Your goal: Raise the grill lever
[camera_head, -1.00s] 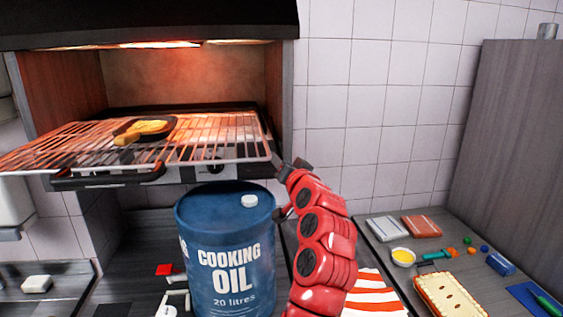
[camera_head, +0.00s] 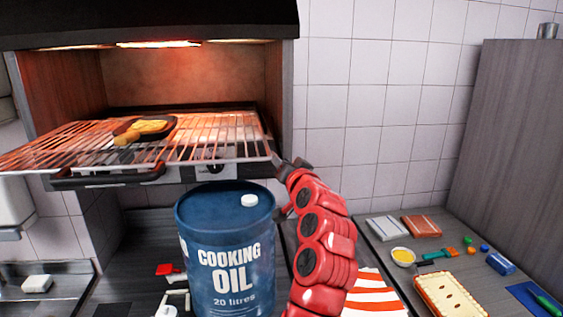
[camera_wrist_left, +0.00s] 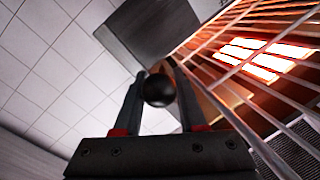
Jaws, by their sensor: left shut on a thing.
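The grill lever shows in the left wrist view as a round black knob (camera_wrist_left: 160,90) between the two fingers. My left gripper (camera_head: 284,165) is at the right front corner of the grill rack and is shut on this knob; the fingers also show in the wrist view (camera_wrist_left: 157,74). In the head view the knob and its stem are hidden by the gripper. The wire grill rack (camera_head: 230,150) lies level under a glowing heater (camera_head: 158,44), with a dark pan (camera_head: 168,123) holding yellow food on it. My right gripper is not in view.
A blue cooking oil drum (camera_head: 230,270) stands below the rack, left of my forearm. A counter with a pie (camera_head: 450,297), a small bowl (camera_head: 403,257) and several small items is at the right. The tiled wall (camera_head: 385,100) behind is clear.

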